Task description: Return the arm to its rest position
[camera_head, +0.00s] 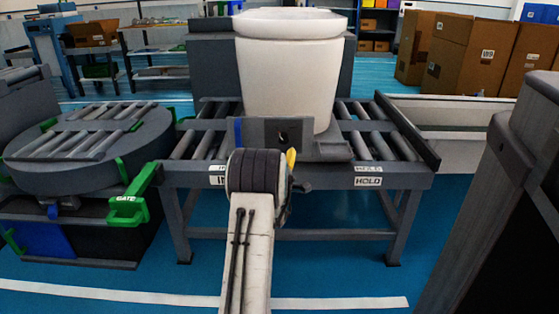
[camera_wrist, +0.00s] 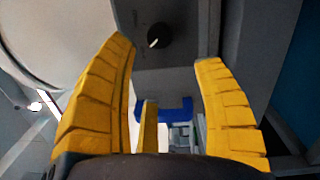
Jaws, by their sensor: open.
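My arm reaches forward in the head view toward the roller table (camera_head: 300,180). My gripper shows in the wrist view (camera_wrist: 168,65) with its yellow fingers spread apart and nothing between them. In the head view only a bit of yellow finger (camera_head: 291,158) shows beside the dark wrist; the rest is hidden behind my arm. Ahead of the gripper is a grey upright plate with a dark round knob (camera_head: 283,138), which also shows in the wrist view (camera_wrist: 159,36). I cannot tell whether the fingers touch the plate.
A white toilet (camera_head: 289,70) stands on the roller table behind the plate. A round turntable (camera_head: 90,140) with a green gate handle (camera_head: 130,200) is at left. A dark post (camera_head: 510,190) stands close at right. Cardboard boxes (camera_head: 460,55) are behind. Blue floor in front is open.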

